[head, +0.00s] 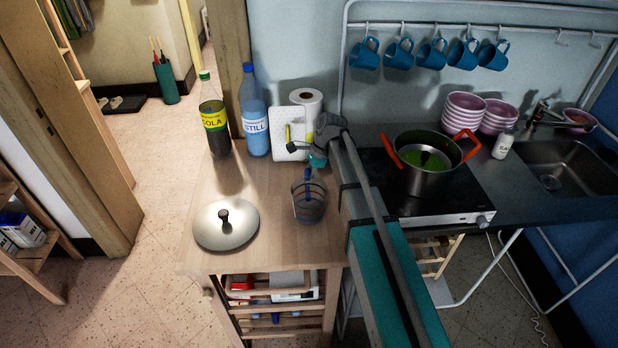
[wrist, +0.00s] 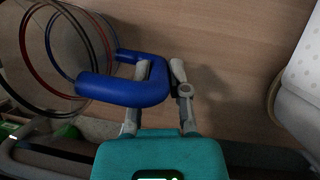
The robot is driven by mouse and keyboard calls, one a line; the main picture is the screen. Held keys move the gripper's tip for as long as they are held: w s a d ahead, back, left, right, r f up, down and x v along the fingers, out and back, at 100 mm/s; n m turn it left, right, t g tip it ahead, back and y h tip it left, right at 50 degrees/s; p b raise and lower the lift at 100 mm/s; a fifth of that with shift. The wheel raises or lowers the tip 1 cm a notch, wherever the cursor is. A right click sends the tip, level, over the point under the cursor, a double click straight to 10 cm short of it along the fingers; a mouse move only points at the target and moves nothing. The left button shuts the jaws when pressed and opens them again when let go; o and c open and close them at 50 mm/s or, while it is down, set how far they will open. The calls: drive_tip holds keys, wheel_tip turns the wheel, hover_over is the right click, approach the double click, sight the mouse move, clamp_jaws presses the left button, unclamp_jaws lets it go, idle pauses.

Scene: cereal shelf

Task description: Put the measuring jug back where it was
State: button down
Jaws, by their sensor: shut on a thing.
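The measuring jug (head: 309,203) is clear with dark bands and a blue handle, at the right side of the wooden cabinet top. It looks upright; I cannot tell whether its base touches the wood. In the wrist view its blue handle (wrist: 125,91) lies between the fingers of my gripper (wrist: 160,88), which is shut on it. The clear body with red and blue rings shows at the left there. In the head view my gripper (head: 314,163) is just behind the jug, at the handle, with the fingertips partly hidden.
A metal lid (head: 227,226) lies on the wooden top (head: 262,254) left of the jug. A cola bottle (head: 214,118), a water bottle (head: 254,118) and a paper roll (head: 306,98) stand behind. A pot (head: 425,180) is on the hob at right, past my arm.

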drive_tip(key=c, duration=0.6)
unclamp_jaws()
drive_tip(key=shift+f, duration=0.1)
drive_tip(key=p+v, duration=1.1)
drive_tip(key=v, duration=0.1)
idle(0.8)
